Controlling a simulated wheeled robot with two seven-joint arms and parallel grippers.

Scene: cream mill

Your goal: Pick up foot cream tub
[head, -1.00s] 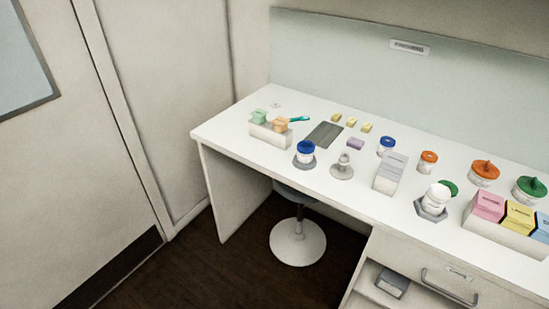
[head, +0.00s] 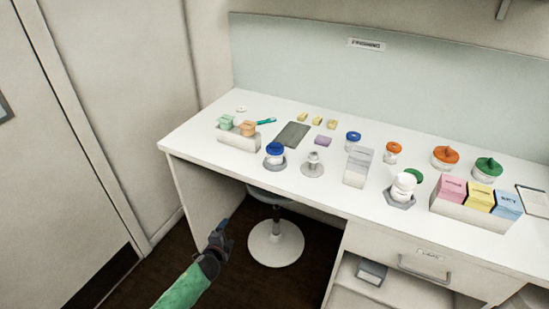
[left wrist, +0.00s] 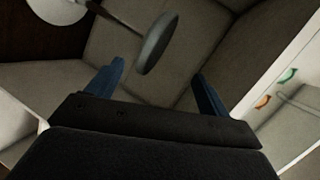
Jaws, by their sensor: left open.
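Several white tubs with coloured lids stand on the white desk; I cannot read which is the foot cream tub. A blue-lidded tub (head: 275,155) sits on a grey base near the front left, and a smaller blue-lidded tub (head: 352,140) stands farther back. Orange-lidded tubs, one small (head: 392,153) and one large (head: 445,158), and a large green-lidded tub (head: 488,170) stand to the right. My left gripper (head: 222,232) is open and empty, in front of the desk and apart from the tubs. Its blue fingers show in the left wrist view (left wrist: 157,86). My right gripper is out of view.
A stool (head: 275,243) stands under the desk (head: 215,178); its seat also shows in the left wrist view (left wrist: 156,43). A box of coloured cartons (head: 460,212), a white tub (head: 403,185) on a hexagonal base and a grey block (head: 357,167) crowd the right half.

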